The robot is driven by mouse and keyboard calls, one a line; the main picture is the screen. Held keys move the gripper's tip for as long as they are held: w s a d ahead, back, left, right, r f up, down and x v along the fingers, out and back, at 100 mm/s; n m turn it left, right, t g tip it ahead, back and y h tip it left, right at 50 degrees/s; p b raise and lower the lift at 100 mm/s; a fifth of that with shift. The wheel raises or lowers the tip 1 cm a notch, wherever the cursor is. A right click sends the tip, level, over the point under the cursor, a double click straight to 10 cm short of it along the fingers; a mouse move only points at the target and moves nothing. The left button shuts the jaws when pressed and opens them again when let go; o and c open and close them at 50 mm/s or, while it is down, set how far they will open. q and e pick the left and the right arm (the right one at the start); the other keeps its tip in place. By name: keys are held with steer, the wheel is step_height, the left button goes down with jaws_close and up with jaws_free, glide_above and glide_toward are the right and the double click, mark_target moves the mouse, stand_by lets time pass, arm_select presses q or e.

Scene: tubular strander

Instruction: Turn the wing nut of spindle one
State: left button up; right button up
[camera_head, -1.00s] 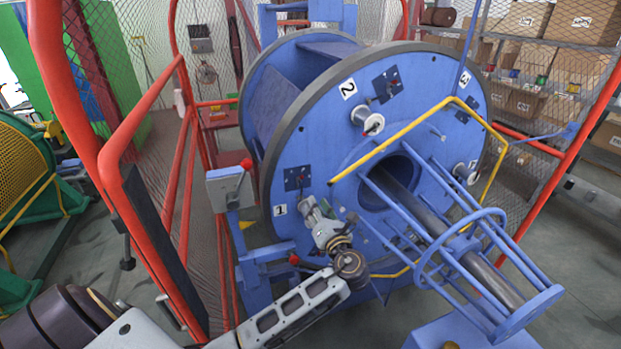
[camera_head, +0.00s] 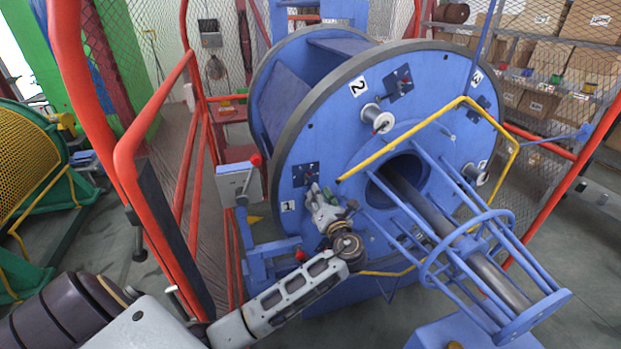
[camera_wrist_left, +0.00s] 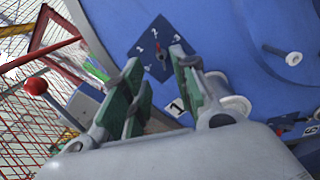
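My left gripper (camera_head: 315,192) is in front of the blue disc at the lower left, by the label "1" (camera_head: 288,206). In the left wrist view the gripper (camera_wrist_left: 155,66) is open, its green-padded fingers apart with nothing seen between them. A white spindle end (camera_wrist_left: 238,104) near label "1" (camera_wrist_left: 178,106) is partly hidden behind the right finger, so it is beside the gap, not between the fingers. I cannot make out the wing nut. In the head view the gripper covers spindle one. My right gripper is not in view.
A dark plate with a red knob (camera_wrist_left: 160,55) is just beyond the fingers. A yellow bar (camera_head: 400,135) and a blue tubular cage (camera_head: 470,235) are to the right. A red guard rail (camera_head: 150,110) and grey box (camera_head: 236,183) stand left.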

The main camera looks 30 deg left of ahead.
mark_target(310, 178)
arm_select(q)
steer(key=shift+p+x, duration=0.8)
steer(key=shift+x, duration=4)
jaws_close()
